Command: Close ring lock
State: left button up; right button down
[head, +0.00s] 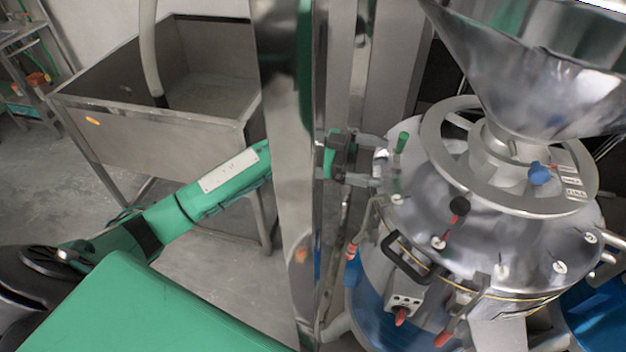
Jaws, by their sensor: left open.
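The bean grinder (480,240) is a round steel machine at the right, under a metal hopper (540,75). A flat grey ring (437,140) with spokes circles the hopper's neck. I cannot tell for certain which part is the ring lock. A small lever with a green grip (402,142) stands at the lid's left edge. My left gripper (384,161) is open, its fingers pointing right toward this lever. The fingertips are close to the lever and the lid edge; I cannot tell whether they touch. My right gripper is out of view.
A shiny steel post (289,200) stands in front of my left arm and hides part of it. A steel sink (150,125) is behind at the left. A black-knobbed lever (459,207), a black handle (408,262) and red-tipped levers stick out from the grinder.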

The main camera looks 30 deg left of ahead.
pick_arm(q)
jog(key=s+a+b, duration=0.2)
jog(key=a+b, duration=0.1)
jog(key=a, duration=0.7)
jog(key=w+a+f+n+t+y+p, duration=0.1)
jog(key=w+a+f+n+t+y, duration=0.1)
jog(key=f, duration=0.4)
jog(key=w+a+f+n+t+y+p, duration=0.1)
jog(key=w+a+f+n+t+y, duration=0.1)
jog(key=a+f+n+t, duration=0.1)
jog(key=w+a+f+n+t+y+p, duration=0.2)
jog(key=f+n+t, duration=0.2)
jog(key=f, duration=0.6)
jog(key=shift+w+a+t, duration=0.15)
jog(key=shift+w+t, duration=0.25)
jog(key=shift+t, duration=0.6)
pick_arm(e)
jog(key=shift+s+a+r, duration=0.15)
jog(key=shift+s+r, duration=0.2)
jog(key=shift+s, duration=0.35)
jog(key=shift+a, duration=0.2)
